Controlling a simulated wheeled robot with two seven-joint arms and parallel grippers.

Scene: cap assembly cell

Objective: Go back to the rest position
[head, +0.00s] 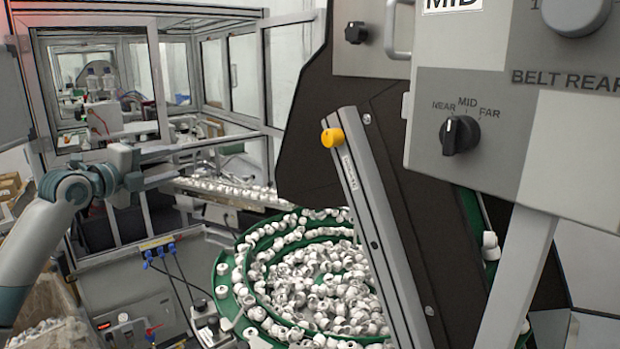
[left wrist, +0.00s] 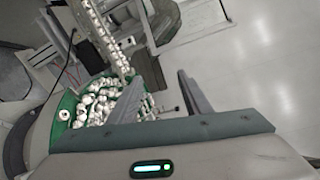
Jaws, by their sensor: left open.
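My left arm comes in from the left edge of the head view, bent at a grey and teal joint. Its end, with the left gripper (head: 126,165), is raised in front of the glazed cell, left of the green bowl. My right gripper is in neither view.
A green round bowl (head: 224,268) full of white caps (head: 320,280) stands at centre. A dark panel with a slanted metal bar (head: 375,225) and a grey control box (head: 470,120) with knobs fill the right. A framed glass enclosure (head: 160,85) stands behind. Pale floor (left wrist: 260,60) shows clear.

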